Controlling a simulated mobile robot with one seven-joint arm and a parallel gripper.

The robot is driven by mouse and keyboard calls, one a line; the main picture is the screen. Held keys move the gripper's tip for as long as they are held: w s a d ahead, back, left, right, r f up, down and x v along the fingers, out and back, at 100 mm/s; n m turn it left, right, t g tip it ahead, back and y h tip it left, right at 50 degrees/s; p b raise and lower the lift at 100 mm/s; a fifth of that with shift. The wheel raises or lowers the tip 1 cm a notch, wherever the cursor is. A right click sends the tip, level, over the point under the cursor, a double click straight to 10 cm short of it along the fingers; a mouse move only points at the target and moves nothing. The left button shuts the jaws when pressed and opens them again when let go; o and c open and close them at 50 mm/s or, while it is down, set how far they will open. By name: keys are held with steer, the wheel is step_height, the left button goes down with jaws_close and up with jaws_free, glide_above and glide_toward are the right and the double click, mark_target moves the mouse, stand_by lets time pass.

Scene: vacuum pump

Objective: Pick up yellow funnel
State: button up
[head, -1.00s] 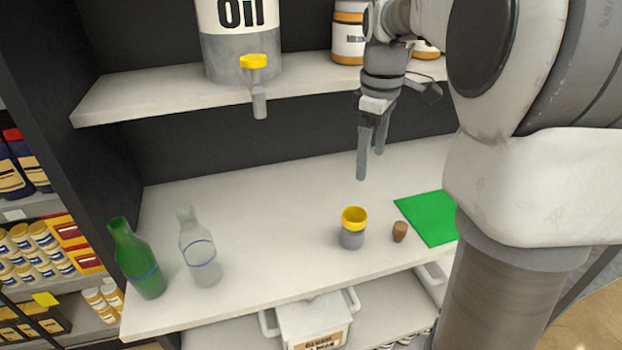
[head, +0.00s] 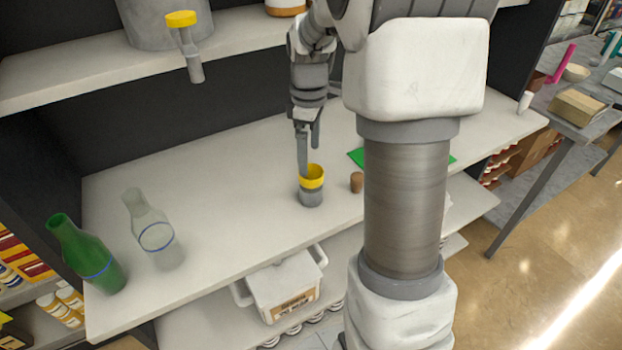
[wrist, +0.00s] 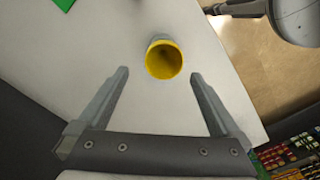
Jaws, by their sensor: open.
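The yellow funnel (head: 312,176) sits in the mouth of a small grey cup (head: 311,197) on the white shelf. In the wrist view, the funnel (wrist: 164,62) shows as a round yellow opening just beyond my fingertips, roughly centred between them. My gripper (head: 308,158) points down above and slightly behind the funnel in the head view. One fingertip overlaps the funnel's rim there; I cannot tell whether it touches. In the wrist view, my gripper (wrist: 160,76) is open with nothing between its fingers.
A brown cork (head: 357,182) stands right of the cup. A green mat (head: 358,156) lies behind it, partly hidden by my arm. A green bottle (head: 85,253) and a clear bottle (head: 152,232) stand at left.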

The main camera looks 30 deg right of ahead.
mark_target(311, 172)
steer(key=shift+s+f, duration=0.2)
steer(key=shift+f, duration=1.3)
steer(key=shift+s+f, duration=0.2)
steer(key=shift+f, duration=1.25)
steer(key=c, duration=1.4)
